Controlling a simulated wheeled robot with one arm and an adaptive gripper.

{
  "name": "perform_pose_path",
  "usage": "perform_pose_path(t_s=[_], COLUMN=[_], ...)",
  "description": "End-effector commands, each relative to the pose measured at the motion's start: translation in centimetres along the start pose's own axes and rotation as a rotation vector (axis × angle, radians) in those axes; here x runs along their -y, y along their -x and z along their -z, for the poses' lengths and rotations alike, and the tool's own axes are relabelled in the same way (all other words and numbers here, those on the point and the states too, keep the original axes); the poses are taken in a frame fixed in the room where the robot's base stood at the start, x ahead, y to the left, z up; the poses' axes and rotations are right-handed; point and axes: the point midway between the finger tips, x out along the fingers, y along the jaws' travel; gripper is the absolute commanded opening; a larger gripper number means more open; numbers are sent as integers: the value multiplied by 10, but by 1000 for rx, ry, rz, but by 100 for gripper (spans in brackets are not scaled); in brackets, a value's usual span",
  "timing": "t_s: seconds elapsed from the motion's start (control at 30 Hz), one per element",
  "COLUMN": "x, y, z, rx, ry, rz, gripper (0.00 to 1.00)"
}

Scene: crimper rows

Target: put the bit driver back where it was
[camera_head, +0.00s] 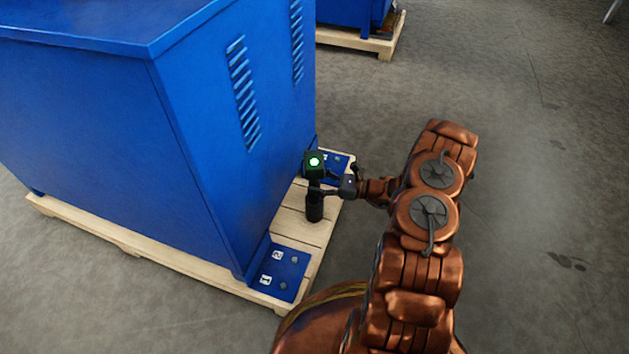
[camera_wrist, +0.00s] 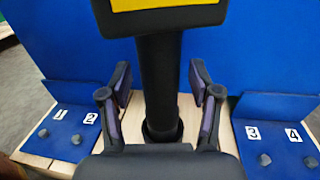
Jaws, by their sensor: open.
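The bit driver (camera_head: 315,207) is a black tool with a green light on its head. It stands upright, apparently on the wooden pallet (camera_head: 293,228), between two blue brackets. In the wrist view its black shaft (camera_wrist: 160,80) rises between my fingers, with a yellow panel on its head and a wider round foot at the wood. My gripper (camera_head: 333,190) reaches in from the right at handle height. In the wrist view my gripper (camera_wrist: 160,98) is open, one finger on each side of the shaft, with visible gaps. The foot's underside is hidden.
A blue bracket (camera_wrist: 68,125) with labels 1 and 2 and a blue bracket (camera_wrist: 280,135) with labels 3 and 4 flank the driver, each with grey knobs. A large blue cabinet (camera_head: 200,130) stands behind on the pallet. Grey floor (camera_head: 540,200) is free at right.

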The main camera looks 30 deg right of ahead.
Motion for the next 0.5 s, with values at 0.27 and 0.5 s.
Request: perform_pose_path(t_s=[0.27, 0.5], x=[0, 0], y=[54, 93], z=[-3, -2], rx=[0, -2], ry=[-1, 0], rz=[4, 3], gripper=[63, 63])
